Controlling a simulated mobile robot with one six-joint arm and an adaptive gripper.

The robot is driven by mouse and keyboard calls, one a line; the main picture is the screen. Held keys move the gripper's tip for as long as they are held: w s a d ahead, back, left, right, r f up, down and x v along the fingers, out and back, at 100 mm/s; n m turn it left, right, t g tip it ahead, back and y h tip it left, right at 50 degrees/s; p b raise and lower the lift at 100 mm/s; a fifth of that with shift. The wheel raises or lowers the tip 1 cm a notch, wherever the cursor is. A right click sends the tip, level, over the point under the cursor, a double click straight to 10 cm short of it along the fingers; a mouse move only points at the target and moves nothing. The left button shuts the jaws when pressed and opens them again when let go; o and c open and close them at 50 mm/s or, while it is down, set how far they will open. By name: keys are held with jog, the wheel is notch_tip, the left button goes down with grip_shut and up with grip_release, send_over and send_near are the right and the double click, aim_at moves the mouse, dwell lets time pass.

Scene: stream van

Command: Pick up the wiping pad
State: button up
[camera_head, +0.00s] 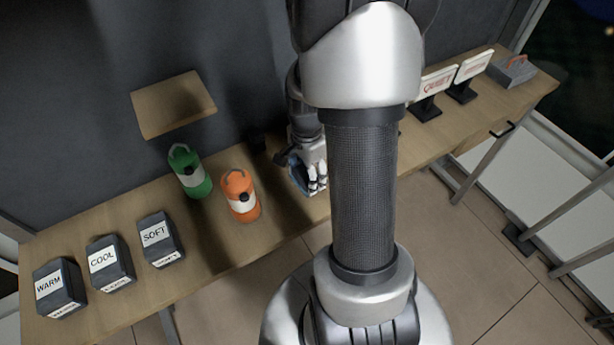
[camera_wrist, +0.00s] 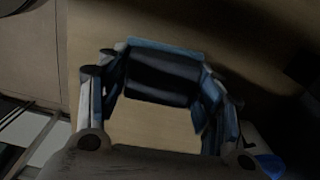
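The wiping pad looks to be the dark block with a blue edge (camera_wrist: 165,78) in the wrist view, though the picture is dark. It lies between the fingertips of my gripper (camera_wrist: 162,85). The fingers stand apart, one on each side of the pad. They look close to its sides, but I cannot tell whether they press on it. In the head view my gripper (camera_head: 312,180) points down at the table's front edge, right of the orange bottle. My arm hides part of the table there.
An orange bottle (camera_head: 240,205) and a green bottle (camera_head: 193,180) stand left of my gripper. Labelled dark blocks, WARM (camera_head: 60,292), COOL (camera_head: 110,268) and SOFT (camera_head: 160,245), stand further left. Signs (camera_head: 432,88) and a grey box with an orange handle (camera_head: 512,72) stand right.

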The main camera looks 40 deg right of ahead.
jog(key=shift+f, duration=0.1)
jog(key=c, duration=0.3)
notch_tip(320, 180, up, 20)
jog(key=p, duration=0.5)
jog(key=shift+p, duration=0.4)
jog(key=o, duration=0.5)
jog(key=c, duration=0.4)
